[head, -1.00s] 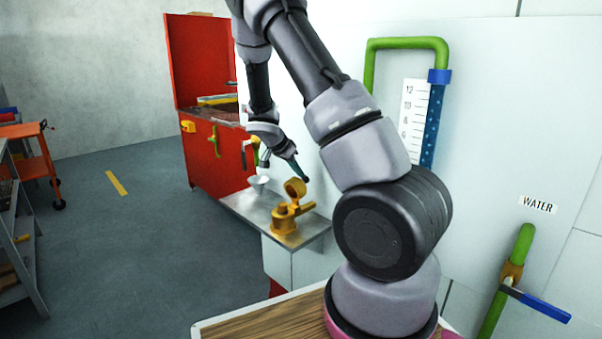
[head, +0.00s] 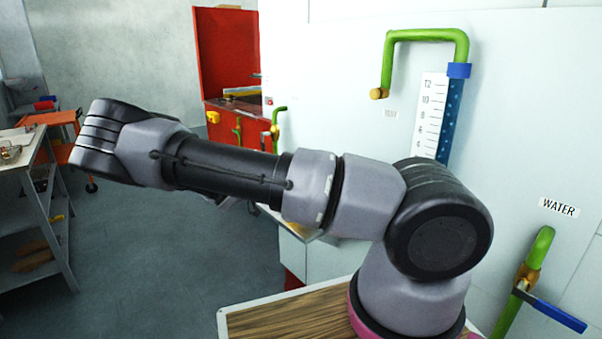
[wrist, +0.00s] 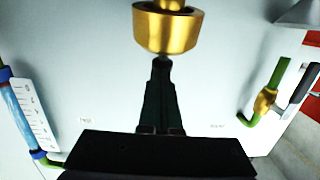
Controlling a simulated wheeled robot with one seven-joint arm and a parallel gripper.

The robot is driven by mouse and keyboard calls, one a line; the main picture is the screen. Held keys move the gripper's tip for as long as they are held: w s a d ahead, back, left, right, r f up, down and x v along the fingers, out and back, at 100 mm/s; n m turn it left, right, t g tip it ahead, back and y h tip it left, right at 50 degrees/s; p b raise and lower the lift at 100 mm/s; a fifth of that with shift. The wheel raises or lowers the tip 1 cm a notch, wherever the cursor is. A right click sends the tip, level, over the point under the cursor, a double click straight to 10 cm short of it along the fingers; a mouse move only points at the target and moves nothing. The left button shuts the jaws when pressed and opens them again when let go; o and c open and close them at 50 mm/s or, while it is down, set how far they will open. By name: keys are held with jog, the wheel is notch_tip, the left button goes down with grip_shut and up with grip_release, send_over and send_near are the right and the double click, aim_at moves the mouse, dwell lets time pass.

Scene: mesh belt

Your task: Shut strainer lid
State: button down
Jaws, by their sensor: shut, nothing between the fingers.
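My gripper (wrist: 161,66) shows in the wrist view with its dark fingers shut together and nothing between them. A round, shiny gold part of the strainer (wrist: 168,32) is just beyond the fingertips at the top. I cannot tell whether it is the lid or the body, or whether the tips touch it. A narrower gold piece (wrist: 171,4) joins it at the picture's top edge. In the head view my raised arm crosses the picture and hides the strainer, its lid and my gripper.
A green pipe (head: 425,37) and a blue gauge tube (head: 452,112) run on the white wall. A water valve with a blue handle (head: 556,313) is at lower right. A red cabinet (head: 228,55) stands behind, and a grey shelf cart (head: 50,200) at left. Floor between is clear.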

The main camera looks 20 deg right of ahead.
jog(key=shift+s+a+f+t+h, duration=0.2)
jog(key=shift+a+f+h, duration=0.35)
jog(key=shift+f, duration=0.3)
jog(key=shift+s+a+f+t+h, duration=0.2)
jog(key=shift+a+f+h, duration=0.25)
jog(key=shift+f+h, duration=0.3)
jog(key=shift+s+a+f+t+h, duration=0.2)
jog(key=shift+a+f+h, duration=0.3)
jog(key=shift+f, duration=0.4)
jog(key=shift+w, duration=0.1)
